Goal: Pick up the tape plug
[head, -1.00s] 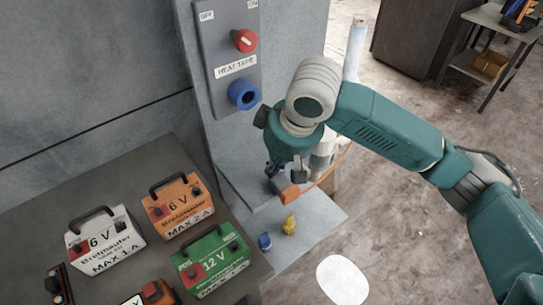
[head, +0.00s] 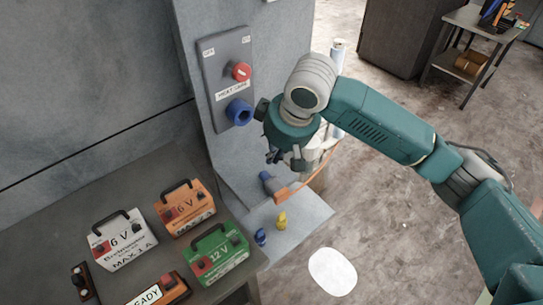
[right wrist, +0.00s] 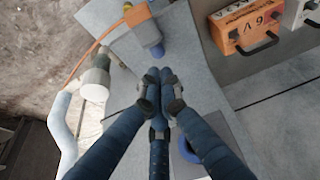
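The tape plug (head: 268,182) has a grey-blue body with an orange end, and lies on the pale ledge below the heat tape panel. In the right wrist view the plug (right wrist: 147,33) shows beyond my fingertips, with a blue tip nearest them and an orange cable running off left. My right gripper (head: 275,157) hangs above the plug in the head view, apart from it. In the right wrist view its blue fingers (right wrist: 161,76) are drawn together at the tips with nothing visible between them. My left gripper is out of view.
The panel has a red knob (head: 241,71) and a blue socket (head: 239,112). Small blue (head: 261,237) and yellow (head: 282,221) pieces stand on the ledge. Battery boxes, including a green one (head: 218,256), crowd the table at left. A white pipe (right wrist: 66,140) stands beside the ledge.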

